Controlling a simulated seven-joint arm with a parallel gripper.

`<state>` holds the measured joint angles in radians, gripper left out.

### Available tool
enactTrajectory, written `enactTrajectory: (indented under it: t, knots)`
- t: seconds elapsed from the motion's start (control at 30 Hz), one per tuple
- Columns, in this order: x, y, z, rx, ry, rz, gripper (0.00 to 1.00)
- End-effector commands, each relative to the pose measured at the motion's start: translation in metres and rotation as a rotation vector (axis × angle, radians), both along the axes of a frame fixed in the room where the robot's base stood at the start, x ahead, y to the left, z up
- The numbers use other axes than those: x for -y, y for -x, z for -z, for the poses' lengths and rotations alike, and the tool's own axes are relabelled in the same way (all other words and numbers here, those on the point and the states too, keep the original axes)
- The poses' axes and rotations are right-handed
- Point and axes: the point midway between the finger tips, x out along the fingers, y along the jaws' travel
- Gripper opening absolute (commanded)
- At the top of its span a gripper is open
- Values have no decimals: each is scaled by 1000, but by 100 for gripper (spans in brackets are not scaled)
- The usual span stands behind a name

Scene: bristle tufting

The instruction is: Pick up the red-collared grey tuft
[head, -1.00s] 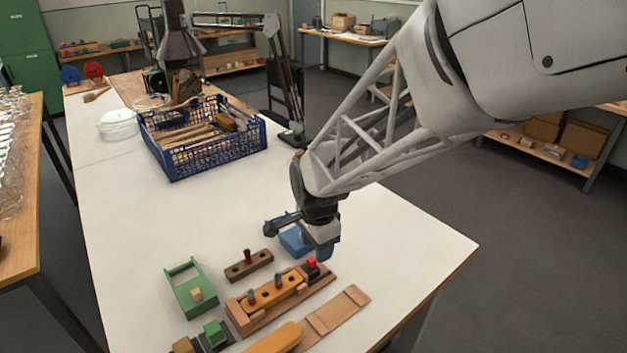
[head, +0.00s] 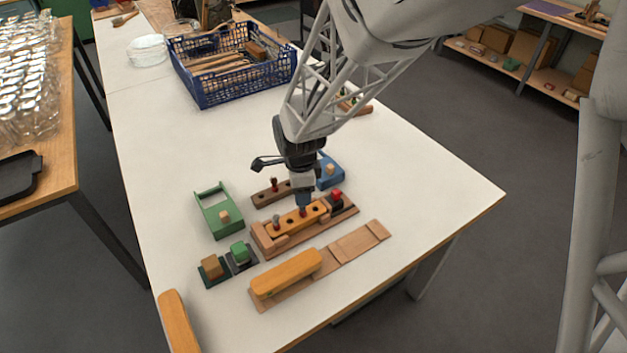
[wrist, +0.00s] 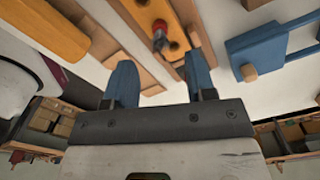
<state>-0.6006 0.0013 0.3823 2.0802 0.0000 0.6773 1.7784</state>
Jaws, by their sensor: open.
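The yellow block (head: 290,220) sits in a wooden holder and has several holes. A grey tuft with a red collar (head: 277,222) stands upright in its left part. In the wrist view a red-collared grey tuft (wrist: 160,36) stands in the yellow block (wrist: 165,14), ahead of the gap between my blue fingertips (wrist: 162,76). My gripper is open, with nothing between the fingers, and appears apart from the tuft.
A brown block (head: 272,195) with a dark red peg lies behind. The green tray (head: 219,214) is left, the blue tray (head: 330,168) right. An orange brush handle (head: 286,273) lies in front. The blue crate (head: 232,91) stands behind; bare table lies between.

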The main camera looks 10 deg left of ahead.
Motion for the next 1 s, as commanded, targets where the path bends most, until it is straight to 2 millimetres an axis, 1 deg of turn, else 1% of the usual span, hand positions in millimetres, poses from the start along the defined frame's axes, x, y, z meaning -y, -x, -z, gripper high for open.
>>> enactTrajectory:
  t: [0.3,0.63,0.77,0.87,1.0]
  knots:
    - [1,0,23,-2,1,0,50]
    - [0,0,24,-1,0,0,50]
    - [1,0,28,-1,0,0,50]
    - [1,0,35,-2,1,0,50]
    - [2,0,49,-2,2,0,50]
